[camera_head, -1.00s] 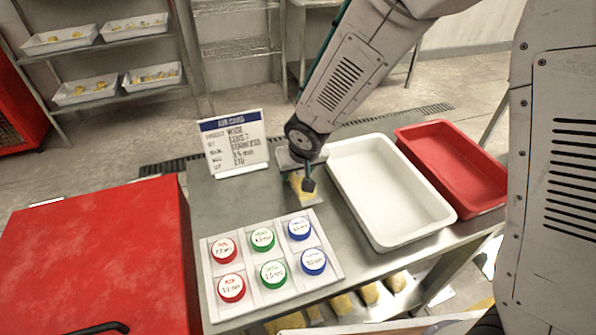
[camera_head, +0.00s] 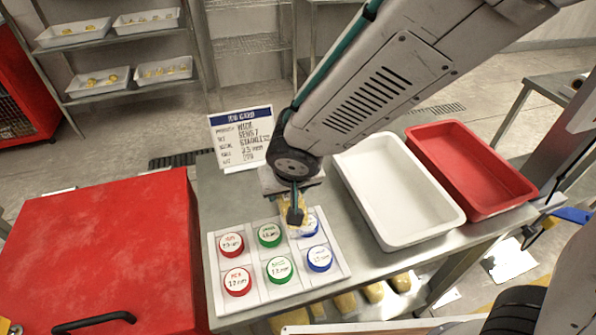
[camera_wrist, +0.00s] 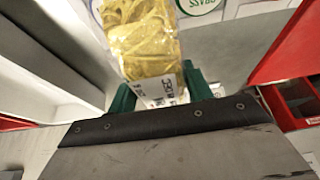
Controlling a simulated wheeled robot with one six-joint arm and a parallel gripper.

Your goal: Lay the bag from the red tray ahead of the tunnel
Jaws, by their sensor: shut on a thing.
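My gripper (camera_head: 293,214) is shut on a clear bag of yellow pasta (camera_wrist: 146,42) with a white printed label. The wrist view shows the bag between the green fingers, hanging out past them. In the head view the bag (camera_head: 287,208) is mostly hidden behind my gripper, over the back right of the puck board. The red tray (camera_head: 482,172) stands at the right end of the steel table and looks empty. The tunnel cannot be made out in these frames.
A white tray (camera_head: 375,165) lies left of the red tray, also empty. A board (camera_head: 254,298) holds several red, green and blue labelled pucks. A job card (camera_head: 241,137) stands at the table's back. A red cabinet (camera_head: 100,250) stands at the left.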

